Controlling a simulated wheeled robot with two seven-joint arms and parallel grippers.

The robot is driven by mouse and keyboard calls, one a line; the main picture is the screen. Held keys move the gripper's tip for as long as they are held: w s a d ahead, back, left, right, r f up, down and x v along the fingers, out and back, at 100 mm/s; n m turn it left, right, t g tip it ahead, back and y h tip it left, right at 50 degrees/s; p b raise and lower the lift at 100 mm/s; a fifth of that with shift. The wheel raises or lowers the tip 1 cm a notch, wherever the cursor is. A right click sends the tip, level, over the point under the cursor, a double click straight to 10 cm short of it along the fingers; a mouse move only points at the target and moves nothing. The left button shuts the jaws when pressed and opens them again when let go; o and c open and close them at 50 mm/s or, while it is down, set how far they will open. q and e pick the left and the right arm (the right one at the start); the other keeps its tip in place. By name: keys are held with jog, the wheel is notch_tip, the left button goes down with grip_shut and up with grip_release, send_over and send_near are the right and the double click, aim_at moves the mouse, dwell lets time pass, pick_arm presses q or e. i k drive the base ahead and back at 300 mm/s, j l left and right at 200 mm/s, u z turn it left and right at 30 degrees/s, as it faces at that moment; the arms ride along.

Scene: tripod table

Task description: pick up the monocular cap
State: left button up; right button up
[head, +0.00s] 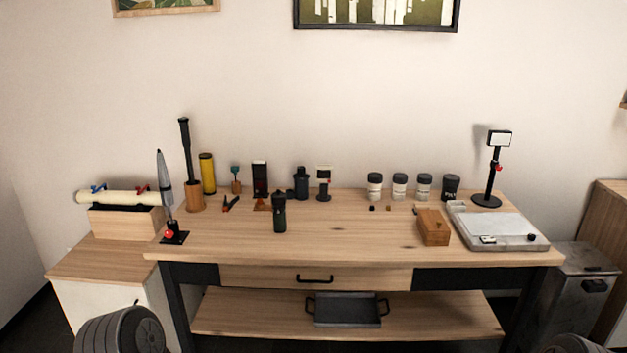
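A dark green and black upright cylinder (279,215), which looks like the monocular, stands near the middle of the wooden table (340,240). Its top end (278,197) is black and wider; I cannot tell for sure whether that is the cap. A small black piece (372,208) and a small brownish piece (389,208) lie on the table in front of the jars, too small to identify. Neither of my grippers shows in the head view.
Several jars (400,185) stand at the back right. A wooden box (433,227) and a pale tray (500,232) are at the right. A dark bottle (301,183) and a small stand (324,184) are behind the cylinder. The table's front middle is clear.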

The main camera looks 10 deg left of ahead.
aim_at(278, 198)
jog(key=i, duration=1.8)
jog(key=z, duration=0.5)
